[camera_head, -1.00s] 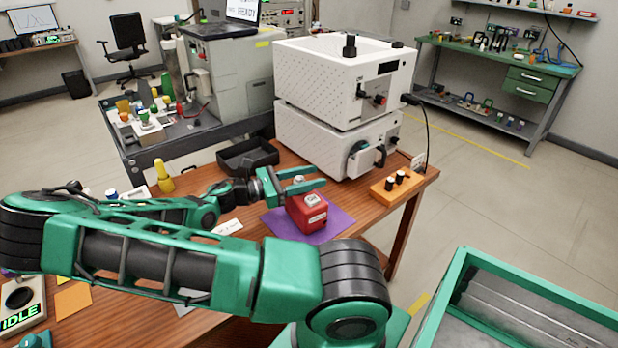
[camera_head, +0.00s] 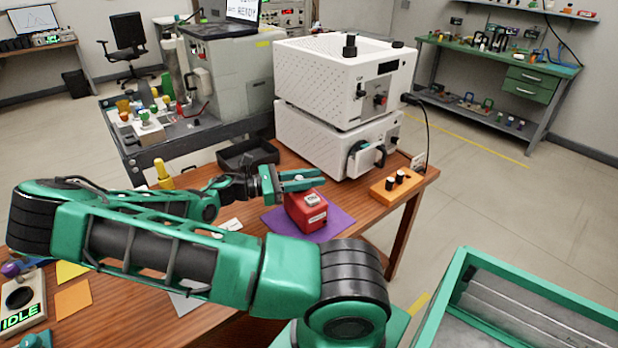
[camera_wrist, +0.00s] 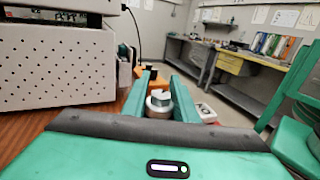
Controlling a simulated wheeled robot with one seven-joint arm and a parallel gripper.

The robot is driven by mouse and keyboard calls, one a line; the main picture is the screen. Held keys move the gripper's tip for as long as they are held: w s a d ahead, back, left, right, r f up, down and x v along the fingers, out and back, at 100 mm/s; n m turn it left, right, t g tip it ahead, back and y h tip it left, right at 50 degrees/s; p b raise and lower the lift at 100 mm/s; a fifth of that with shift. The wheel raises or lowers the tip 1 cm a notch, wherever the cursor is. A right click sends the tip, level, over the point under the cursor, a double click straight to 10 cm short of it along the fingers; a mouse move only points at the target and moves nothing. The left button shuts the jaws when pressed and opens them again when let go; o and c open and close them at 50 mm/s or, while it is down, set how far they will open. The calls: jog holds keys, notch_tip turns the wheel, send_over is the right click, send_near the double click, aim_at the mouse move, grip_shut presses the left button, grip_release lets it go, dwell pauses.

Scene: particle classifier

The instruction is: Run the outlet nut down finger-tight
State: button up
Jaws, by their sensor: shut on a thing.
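My gripper (camera_head: 296,181) is over the red block (camera_head: 306,212), which sits on a purple mat (camera_head: 338,222) on the wooden bench. In the wrist view, a silver-grey round piece with a notched top (camera_wrist: 158,103), which looks like the outlet nut, sits between the two green fingers of my gripper (camera_wrist: 160,80). The fingers are shut on it. A small part of the red block shows beside the right finger in the wrist view (camera_wrist: 207,113).
A white two-part machine (camera_head: 340,85) stands close behind my gripper. A black tray (camera_head: 247,156) is to the left, and an orange block with black knobs (camera_head: 397,184) to the right. A yellow bottle-like piece (camera_head: 164,175) stands at the bench's left.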

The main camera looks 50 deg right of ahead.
jog(key=m+g+y, duration=0.4)
jog(key=y, duration=0.1)
jog(key=shift+s+a, duration=0.4)
jog(key=shift+s+a+m+g+y, duration=0.1)
jog(key=shift+a+m+g+y, duration=0.1)
jog(key=shift+m+g+y, duration=0.45)
jog(key=shift+s+a+m+g+y, duration=0.1)
jog(key=shift+a+m+g+y, duration=0.15)
jog(key=shift+m+y, duration=0.7)
jog(key=shift+a+m+g+y, duration=0.2)
jog(key=shift+m+g+y, duration=0.2)
jog(key=shift+y, duration=0.7)
jog(key=o, duration=1.1)
jog(key=shift+c, duration=0.2)
jog(key=v, duration=1)
jog(key=shift+w, duration=0.4)
jog(key=shift+a, duration=0.1)
